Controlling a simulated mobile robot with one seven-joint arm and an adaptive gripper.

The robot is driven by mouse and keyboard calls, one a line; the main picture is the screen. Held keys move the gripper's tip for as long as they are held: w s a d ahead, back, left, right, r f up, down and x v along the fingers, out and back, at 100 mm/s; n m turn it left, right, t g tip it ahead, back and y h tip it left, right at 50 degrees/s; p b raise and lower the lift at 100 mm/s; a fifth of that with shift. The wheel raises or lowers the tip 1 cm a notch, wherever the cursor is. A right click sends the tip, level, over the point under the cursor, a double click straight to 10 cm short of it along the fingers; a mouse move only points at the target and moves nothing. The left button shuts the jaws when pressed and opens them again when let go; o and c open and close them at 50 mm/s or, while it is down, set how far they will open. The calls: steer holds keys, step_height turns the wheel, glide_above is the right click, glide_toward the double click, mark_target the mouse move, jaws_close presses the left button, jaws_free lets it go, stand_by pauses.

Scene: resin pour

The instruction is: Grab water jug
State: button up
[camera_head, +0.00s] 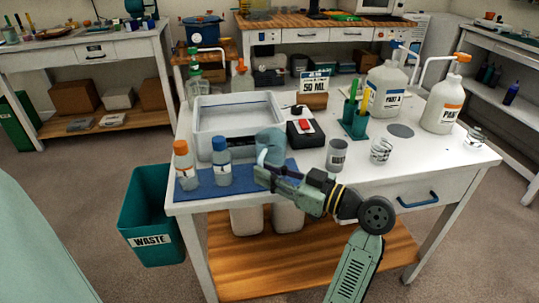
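A translucent blue jug (270,142), which looks like the water jug, stands at the right end of the blue mat (205,190) on the white table. Its lower part is hidden behind my gripper (264,178). My gripper comes in from the lower right, with its fingers pointing left, in front of the jug as seen here. I cannot tell whether the fingers touch the jug or how far apart they are.
An orange-capped bottle (184,168) and a blue-capped bottle (221,165) stand left on the mat. A clear tub (205,148) is behind. A black scale (305,135), a grey cup (337,155) and a glass beaker (381,151) stand right. A waste bin (150,215) is left of the table.

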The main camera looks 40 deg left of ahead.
steer(key=shift+s+a, duration=0.2)
steer(key=shift+a, duration=1)
steer(key=shift+c, duration=0.6)
jaws_close()
steer(key=shift+r, duration=0.1)
